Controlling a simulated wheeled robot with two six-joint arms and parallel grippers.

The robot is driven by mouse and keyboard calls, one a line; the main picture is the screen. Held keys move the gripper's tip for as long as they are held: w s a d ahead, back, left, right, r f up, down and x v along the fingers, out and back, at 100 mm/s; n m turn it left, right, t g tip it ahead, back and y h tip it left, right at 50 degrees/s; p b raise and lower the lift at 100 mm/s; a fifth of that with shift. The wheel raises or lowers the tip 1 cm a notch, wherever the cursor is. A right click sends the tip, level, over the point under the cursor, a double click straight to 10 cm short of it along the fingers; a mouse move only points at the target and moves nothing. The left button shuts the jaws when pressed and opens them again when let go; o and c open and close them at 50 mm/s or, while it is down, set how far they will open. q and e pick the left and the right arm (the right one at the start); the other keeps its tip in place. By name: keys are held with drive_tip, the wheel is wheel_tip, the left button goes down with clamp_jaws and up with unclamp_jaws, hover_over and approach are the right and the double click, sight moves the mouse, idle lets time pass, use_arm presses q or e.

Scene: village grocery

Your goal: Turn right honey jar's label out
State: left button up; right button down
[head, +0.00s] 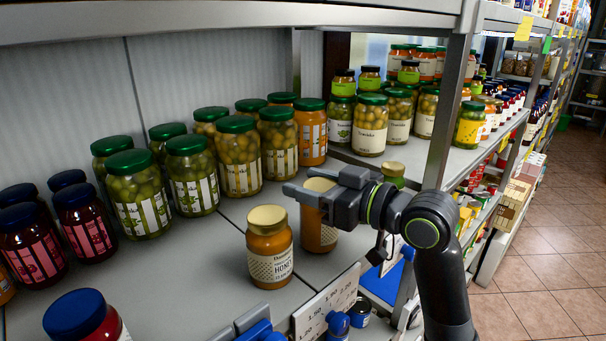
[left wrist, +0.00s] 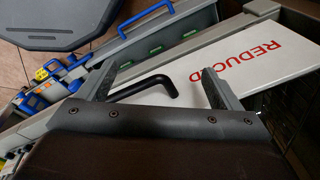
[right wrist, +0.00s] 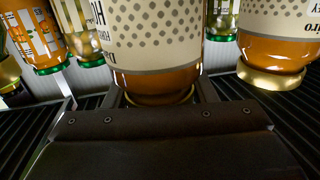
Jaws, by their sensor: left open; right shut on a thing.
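The right honey jar (head: 318,236) stands on the shelf near its front edge, amber with a gold lid. My right gripper (head: 318,194) is shut around its upper part. My left gripper (left wrist: 160,80) is open and empty, away from the jars.
Green-lidded olive jars (head: 195,180) stand in rows behind, and dark-lidded red jars (head: 85,220) at the left. A price strip (head: 325,305) runs along the shelf front. A grey upright (head: 445,125) stands to the right. The left wrist view shows a white sign (left wrist: 240,65) with red letters.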

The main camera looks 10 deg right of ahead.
drive_tip(key=shift+s+r+m+t+h, duration=0.1)
drive_tip(key=shift+r+m+t+h, duration=0.05)
drive_tip(key=shift+m+t+h, duration=0.55)
drive_tip(key=shift+m, duration=0.1)
drive_tip(key=shift+w+m+t+h+b, duration=0.2)
drive_tip(key=shift+m+t+h+b, duration=0.35)
drive_tip(key=shift+h, duration=0.25)
drive_tip(key=shift+d+m+t+h+b, duration=0.1)
drive_tip(key=shift+m+t+h+b, duration=0.25)
drive_tip(key=shift+m+h+b, duration=0.25)
drive_tip(key=shift+w+d+m+t+h+b, duration=0.15)
drive_tip(key=shift+m+t+h+b, duration=0.3)
drive_tip(key=shift+m+h, duration=1.3)
use_arm(q)
drive_tip(key=f, duration=0.3)
drive_tip(key=shift+s+d+f, duration=0.1)
drive_tip(key=shift+s+d, duration=0.05)
drive_tip(key=shift+d, duration=0.25)
use_arm(e)
drive_tip(key=shift+f+n+h, duration=0.2)
drive_tip(key=shift+n+h, duration=0.15)
drive_tip(key=shift+n, duration=0.05)
drive_tip(key=shift+d+f, duration=0.1)
drive_tip(key=shift+d, duration=0.05)
